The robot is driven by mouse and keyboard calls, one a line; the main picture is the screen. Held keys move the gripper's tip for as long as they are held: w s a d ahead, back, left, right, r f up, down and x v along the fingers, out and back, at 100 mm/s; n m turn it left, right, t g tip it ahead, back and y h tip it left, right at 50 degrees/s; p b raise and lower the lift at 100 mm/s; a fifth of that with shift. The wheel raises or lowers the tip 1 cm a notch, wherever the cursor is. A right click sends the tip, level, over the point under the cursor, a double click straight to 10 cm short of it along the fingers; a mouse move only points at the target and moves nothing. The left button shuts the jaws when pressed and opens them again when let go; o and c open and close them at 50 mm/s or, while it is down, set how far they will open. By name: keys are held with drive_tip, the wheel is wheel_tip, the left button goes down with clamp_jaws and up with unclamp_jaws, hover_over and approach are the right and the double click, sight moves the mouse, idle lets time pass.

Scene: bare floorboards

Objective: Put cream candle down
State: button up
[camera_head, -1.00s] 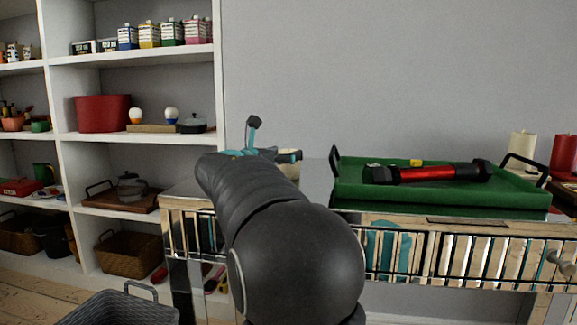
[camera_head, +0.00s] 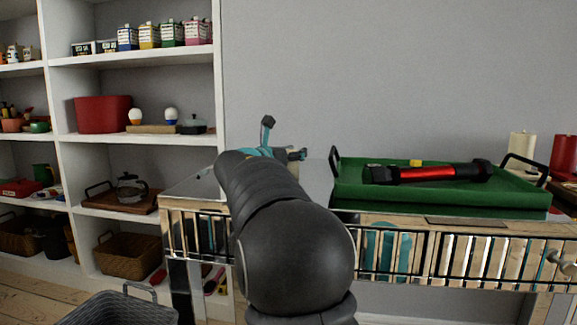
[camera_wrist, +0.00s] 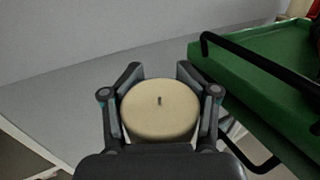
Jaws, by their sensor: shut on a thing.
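The cream candle (camera_wrist: 160,112) is a short round candle with a dark wick, seen from above in the wrist view. My gripper (camera_wrist: 160,88) is shut on it, with one finger on each side. In the head view my arm hides the candle and most of the gripper. The arm reaches over the left part of a mirrored table (camera_head: 185,188). Whether the candle's base touches the tabletop cannot be told.
A green tray (camera_head: 440,204) with black handles stands right of my gripper, holding a red and black flashlight (camera_head: 430,173). A cream pillar candle (camera_head: 522,146) and a red candle (camera_head: 564,153) are at far right. White shelves (camera_head: 140,60) stand left. The tabletop's left end looks clear.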

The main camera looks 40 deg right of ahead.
clamp_jaws()
drive_tip(key=shift+r, duration=0.15)
drive_tip(key=shift+r, duration=0.3)
drive_tip(key=s+d+r+p, duration=0.3)
drive_tip(key=s+d+r, duration=0.2)
drive_tip(key=s+r, duration=0.5)
drive_tip(key=shift+s+d, duration=0.15)
drive_tip(key=shift+d, duration=0.1)
